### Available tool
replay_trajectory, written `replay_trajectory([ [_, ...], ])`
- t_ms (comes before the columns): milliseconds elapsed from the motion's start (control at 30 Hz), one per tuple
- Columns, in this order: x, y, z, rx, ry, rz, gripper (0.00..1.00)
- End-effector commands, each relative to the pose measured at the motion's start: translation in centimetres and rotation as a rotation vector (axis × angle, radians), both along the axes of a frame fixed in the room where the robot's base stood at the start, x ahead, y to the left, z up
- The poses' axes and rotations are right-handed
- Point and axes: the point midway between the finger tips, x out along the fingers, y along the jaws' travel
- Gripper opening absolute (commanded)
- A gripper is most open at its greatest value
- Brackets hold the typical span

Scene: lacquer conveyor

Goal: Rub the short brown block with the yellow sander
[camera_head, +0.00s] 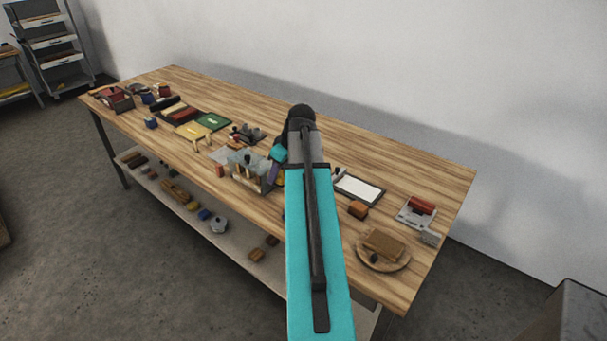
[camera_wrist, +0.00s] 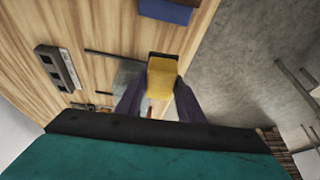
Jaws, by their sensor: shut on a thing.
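My gripper (camera_wrist: 157,92) is shut on the yellow sander (camera_wrist: 163,77), which has a dark edge and sits between the two dark fingers in the wrist view. It is over the table's front edge. In the head view my arm hides most of the gripper and the sander. A small orange-brown block (camera_head: 358,209) lies right of my arm. A larger brown block (camera_head: 384,242) rests on a round wooden plate (camera_head: 405,263) near the right end. I cannot tell for sure which is the short brown block.
A clear-walled box (camera_head: 248,180) stands just left of my gripper. A framed white sheet (camera_head: 358,189) and a grey stand with a red piece (camera_head: 420,208) lie to the right. Several tools crowd the left half of the table (camera_head: 440,185). The back strip is clear.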

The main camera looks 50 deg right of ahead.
Motion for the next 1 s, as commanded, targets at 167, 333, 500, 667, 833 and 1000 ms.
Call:
replay_trajectory([
  [167,3.1,4.8,0.6,-0.001,-0.002,0.001,0.16],
  [333,5.6,9.0,1.3,-0.002,-0.003,-0.006,0.16],
  [500,7.7,13.5,1.9,-0.001,-0.002,-0.012,0.16],
  [667,9.3,17.7,2.5,-0.002,-0.002,-0.019,0.16],
  [833,10.7,22.2,3.2,-0.001,-0.002,-0.025,0.16],
  [1000,11.6,26.7,3.7,-0.001,-0.002,-0.033,0.16],
])
